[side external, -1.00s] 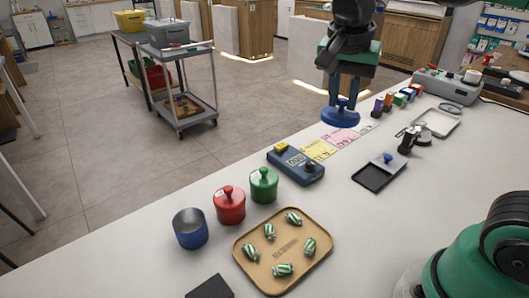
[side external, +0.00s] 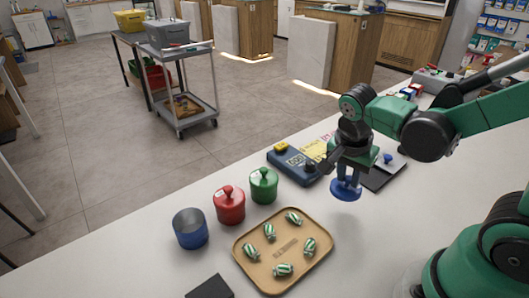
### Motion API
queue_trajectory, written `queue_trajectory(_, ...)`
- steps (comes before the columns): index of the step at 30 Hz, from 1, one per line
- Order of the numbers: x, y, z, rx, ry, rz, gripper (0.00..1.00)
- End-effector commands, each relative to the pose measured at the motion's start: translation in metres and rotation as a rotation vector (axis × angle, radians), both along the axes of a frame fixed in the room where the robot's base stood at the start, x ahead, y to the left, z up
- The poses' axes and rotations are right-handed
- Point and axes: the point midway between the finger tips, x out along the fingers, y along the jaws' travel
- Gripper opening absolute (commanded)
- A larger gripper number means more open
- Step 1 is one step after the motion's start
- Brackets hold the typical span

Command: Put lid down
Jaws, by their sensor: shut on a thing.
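My gripper (side external: 347,175) is shut on the knob of a blue round lid (side external: 346,190). It holds the lid level above the white counter, right of the tan tray and in front of the blue scale. An open blue jar (side external: 190,229) without a lid stands at the left, well apart from the held lid. A red jar (side external: 230,206) and a green jar (side external: 264,186) stand beside it with their lids on. The height of the held lid over the counter is hard to tell.
A tan tray (side external: 244,248) with several green-striped candies lies in front of the jars. A blue scale (side external: 284,156) stands behind it. A black pad (side external: 210,287) lies at the front edge. My arm partly hides a dark flat tray (side external: 379,178) at the right.

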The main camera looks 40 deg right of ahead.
Motion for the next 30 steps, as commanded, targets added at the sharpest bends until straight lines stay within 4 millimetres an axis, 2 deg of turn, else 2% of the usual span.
queue_trajectory(3,0.001,0.0,-0.014,0.0,0.0,0.0,0.0)
queue_trajectory(11,0.0,0.0,-0.027,0.0,0.0,0.0,0.0)
queue_trajectory(21,0.0,0.0,-0.057,0.0,0.0,0.0,0.0)
queue_trajectory(30,-0.001,0.0,-0.061,0.0,0.0,0.0,0.0)
